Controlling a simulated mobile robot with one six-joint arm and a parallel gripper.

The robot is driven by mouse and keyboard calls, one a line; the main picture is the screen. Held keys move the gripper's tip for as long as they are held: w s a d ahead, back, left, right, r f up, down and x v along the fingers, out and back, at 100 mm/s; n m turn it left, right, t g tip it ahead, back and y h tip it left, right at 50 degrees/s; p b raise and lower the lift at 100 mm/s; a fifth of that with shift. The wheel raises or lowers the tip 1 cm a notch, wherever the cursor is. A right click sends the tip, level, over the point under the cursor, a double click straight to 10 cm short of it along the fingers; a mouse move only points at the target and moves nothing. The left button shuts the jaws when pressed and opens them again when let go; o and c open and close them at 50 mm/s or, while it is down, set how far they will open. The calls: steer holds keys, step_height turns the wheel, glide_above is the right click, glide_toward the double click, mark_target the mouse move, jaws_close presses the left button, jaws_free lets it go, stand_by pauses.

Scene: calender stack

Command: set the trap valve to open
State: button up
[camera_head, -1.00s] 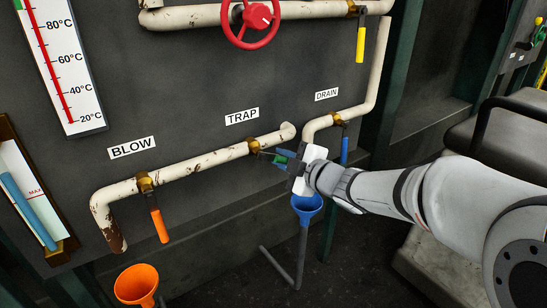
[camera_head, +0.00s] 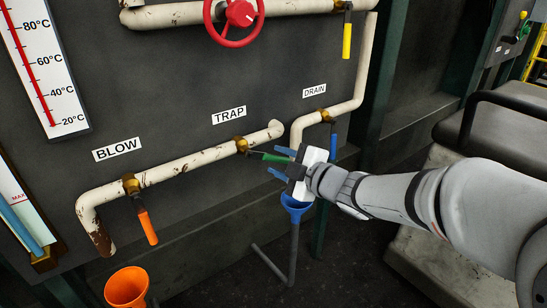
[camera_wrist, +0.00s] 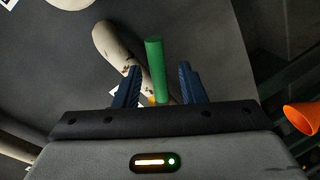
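The trap valve (camera_head: 242,146) is a brass body on the white pipe under the TRAP label (camera_head: 229,115). Its green handle (camera_head: 269,157) points right and slightly down in the head view, unlike the hanging blow handle. My gripper (camera_head: 281,163) is open at the handle's outer end, its blue fingers spread to either side. In the wrist view the green handle (camera_wrist: 155,72) stands between the fingers of my gripper (camera_wrist: 158,72), with a gap on each side. The handle's tip end is partly hidden by the gripper in the head view.
The orange blow handle (camera_head: 147,225) hangs at left, and the blue drain handle (camera_head: 333,143) hangs just right of my gripper. A blue funnel (camera_head: 296,205) is below it, an orange funnel (camera_head: 127,287) at lower left. A red wheel (camera_head: 239,13) is above.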

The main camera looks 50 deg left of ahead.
mark_target(280, 160)
steer(key=shift+w+d+r, duration=0.15)
steer(key=shift+d, duration=1)
steer(key=shift+w+d+r, duration=0.1)
steer(key=shift+d, duration=1)
